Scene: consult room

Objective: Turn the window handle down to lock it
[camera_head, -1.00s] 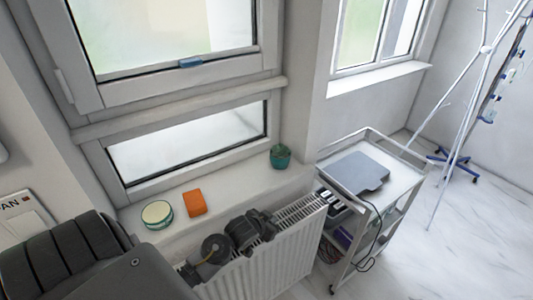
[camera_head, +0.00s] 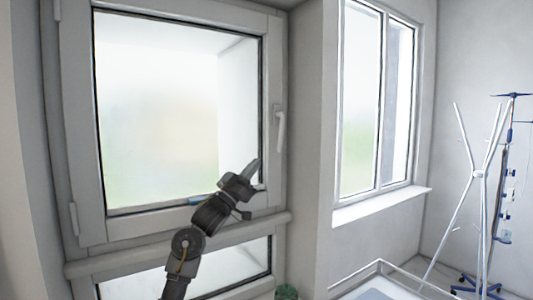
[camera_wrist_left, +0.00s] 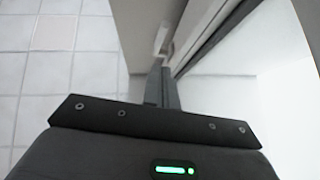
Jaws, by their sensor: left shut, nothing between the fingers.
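The white window handle (camera_head: 280,130) is on the right side of the big window's frame (camera_head: 272,60). Its long part looks roughly upright in the head view; it is too small to tell which end is the pivot. My left gripper (camera_head: 254,167) is in front of the window's lower right corner, left of and below the handle, and apart from it in the picture. Its fingers are shut and empty. In the left wrist view the shut fingers (camera_wrist_left: 162,88) point along the window frame, with a small white part, likely the handle (camera_wrist_left: 160,40), beyond their tips. My right gripper is not in view.
A blue piece (camera_head: 197,200) sits on the window's bottom rail. A lower window (camera_head: 235,265) is below. A second window (camera_head: 365,110) is to the right, past a wall corner. A trolley (camera_head: 375,270) and a white stand (camera_head: 478,190) are at the right.

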